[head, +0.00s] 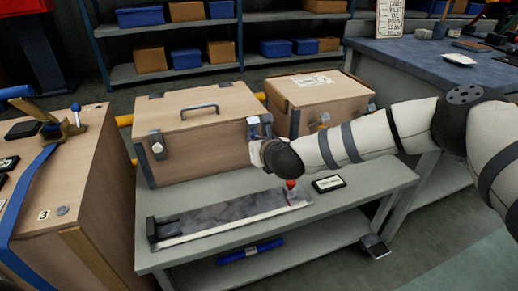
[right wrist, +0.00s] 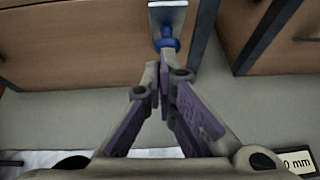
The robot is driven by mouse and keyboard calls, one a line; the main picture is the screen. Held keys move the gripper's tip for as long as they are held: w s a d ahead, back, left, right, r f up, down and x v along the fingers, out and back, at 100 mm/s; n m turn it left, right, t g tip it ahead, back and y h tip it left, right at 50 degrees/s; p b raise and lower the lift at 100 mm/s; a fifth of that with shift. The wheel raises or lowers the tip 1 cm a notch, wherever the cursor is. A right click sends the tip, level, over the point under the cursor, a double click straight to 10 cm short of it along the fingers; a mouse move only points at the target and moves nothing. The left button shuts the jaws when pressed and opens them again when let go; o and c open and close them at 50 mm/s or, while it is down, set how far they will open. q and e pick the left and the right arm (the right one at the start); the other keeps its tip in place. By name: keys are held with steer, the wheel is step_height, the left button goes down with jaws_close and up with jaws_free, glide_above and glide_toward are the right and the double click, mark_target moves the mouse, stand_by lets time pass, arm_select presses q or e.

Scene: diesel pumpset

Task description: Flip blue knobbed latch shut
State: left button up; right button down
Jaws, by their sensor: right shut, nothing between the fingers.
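The blue-knobbed latch (head: 254,123) is on the front of the large wooden box (head: 195,145), near its right corner. In the right wrist view its pale metal plate (right wrist: 167,14) is at the top, with the blue knob (right wrist: 167,44) just below. My right gripper (right wrist: 165,68) is shut and empty, its fingertips right at the knob. I cannot tell whether they touch it. In the head view my right gripper (head: 257,152) is just below the latch, mostly hidden by my wrist. My left gripper is not in view.
The box stands on a grey bench (head: 360,184) beside a smaller wooden box (head: 318,98). A long tray (head: 225,222) with a red knob (head: 291,185) and a small label plate (head: 328,184) lie in front. A wooden cabinet (head: 75,205) stands at the left.

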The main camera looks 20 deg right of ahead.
mark_target(250, 134)
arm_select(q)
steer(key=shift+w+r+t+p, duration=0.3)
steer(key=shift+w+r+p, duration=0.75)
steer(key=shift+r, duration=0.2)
arm_select(e)
steer(key=shift+w+r+g, duration=0.7)
steer(key=shift+w+r, duration=0.15)
steer(key=shift+r, duration=0.2)
steer(key=shift+w+r, duration=0.15)
steer(key=shift+r, duration=0.05)
